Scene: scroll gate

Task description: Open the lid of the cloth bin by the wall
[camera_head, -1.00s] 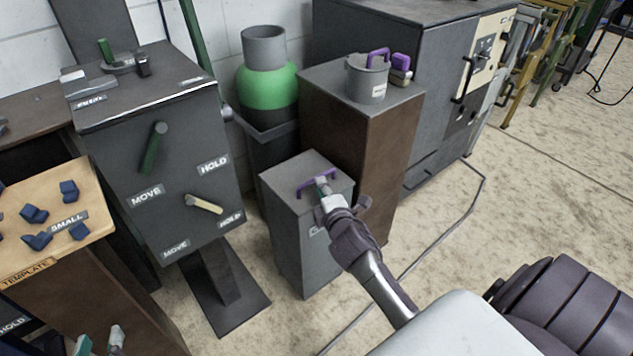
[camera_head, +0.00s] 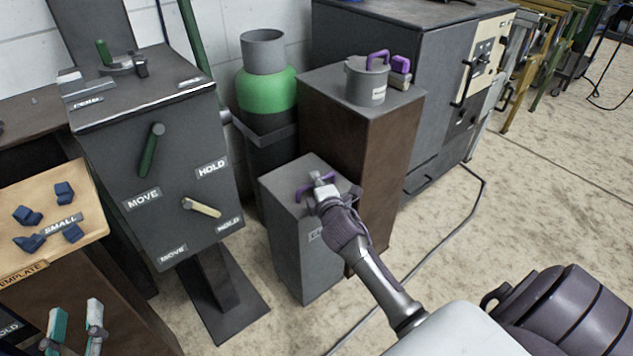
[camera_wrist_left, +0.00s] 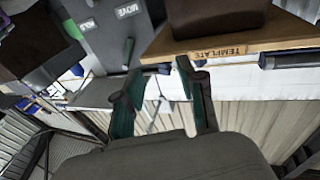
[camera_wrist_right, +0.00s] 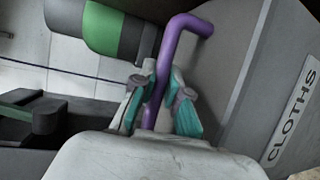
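The cloth bin (camera_head: 293,235) is a tall grey box low on the floor, its top flat and closed. A purple bar handle (camera_wrist_right: 181,24) stands on its lid, and a CLOTHS label (camera_wrist_right: 293,112) shows on its side in the right wrist view. My right gripper (camera_wrist_right: 158,92) is at the handle, one finger on each side and close against the bar; it looks shut on it. In the head view this gripper (camera_head: 322,185) hides part of the handle. My left gripper (camera_wrist_left: 160,85) is open and empty, low at the left near the template board.
A brown pedestal (camera_head: 385,150) with a grey purple-handled pot (camera_head: 366,85) stands right behind the bin. A green-banded container (camera_head: 267,90) is behind it. A grey lever cabinet (camera_head: 165,170) stands to the left.

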